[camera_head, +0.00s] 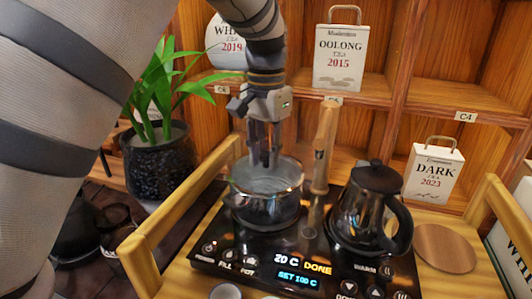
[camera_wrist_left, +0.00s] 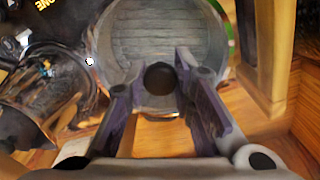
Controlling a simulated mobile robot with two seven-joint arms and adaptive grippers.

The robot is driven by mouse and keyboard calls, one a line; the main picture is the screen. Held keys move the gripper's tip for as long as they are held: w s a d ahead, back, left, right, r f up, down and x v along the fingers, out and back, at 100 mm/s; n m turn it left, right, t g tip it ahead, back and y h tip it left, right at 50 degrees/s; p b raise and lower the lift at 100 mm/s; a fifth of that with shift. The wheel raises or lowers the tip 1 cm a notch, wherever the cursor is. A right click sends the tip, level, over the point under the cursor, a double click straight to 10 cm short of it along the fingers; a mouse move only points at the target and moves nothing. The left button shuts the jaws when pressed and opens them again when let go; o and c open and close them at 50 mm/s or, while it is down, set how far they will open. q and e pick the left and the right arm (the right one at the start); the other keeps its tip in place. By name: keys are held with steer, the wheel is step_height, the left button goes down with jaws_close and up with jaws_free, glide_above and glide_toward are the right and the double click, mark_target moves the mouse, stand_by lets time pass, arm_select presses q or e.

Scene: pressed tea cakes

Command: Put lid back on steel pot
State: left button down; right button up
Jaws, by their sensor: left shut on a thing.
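The steel pot (camera_head: 265,213) stands on the left side of the black cooktop. The round grey lid (camera_head: 282,182) is level with the pot's rim in the head view; I cannot tell whether it is fully seated or slightly above. My left gripper (camera_head: 266,163) points down over the pot, shut on the lid's knob. In the left wrist view the lid (camera_wrist_left: 140,35) shows its dark round knob (camera_wrist_left: 160,77) between the two fingers. The gripper hides part of the lid. My right gripper is not in view.
A black glass kettle (camera_head: 370,210) stands right of the pot on the cooktop (camera_head: 312,236). An upright bamboo piece (camera_head: 325,150) is close behind the pot. The wooden tray's handle (camera_head: 175,225) rises at left, near a potted plant (camera_head: 158,165). A round wooden coaster (camera_head: 445,248) lies right.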

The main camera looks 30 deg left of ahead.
arm_select(q)
steer(key=shift+f, duration=0.1)
stand_by(0.6)
steer(key=c, duration=0.8)
jaws_free()
steer(key=shift+r, duration=3.5)
jaws_close()
steer(key=shift+f, duration=0.15)
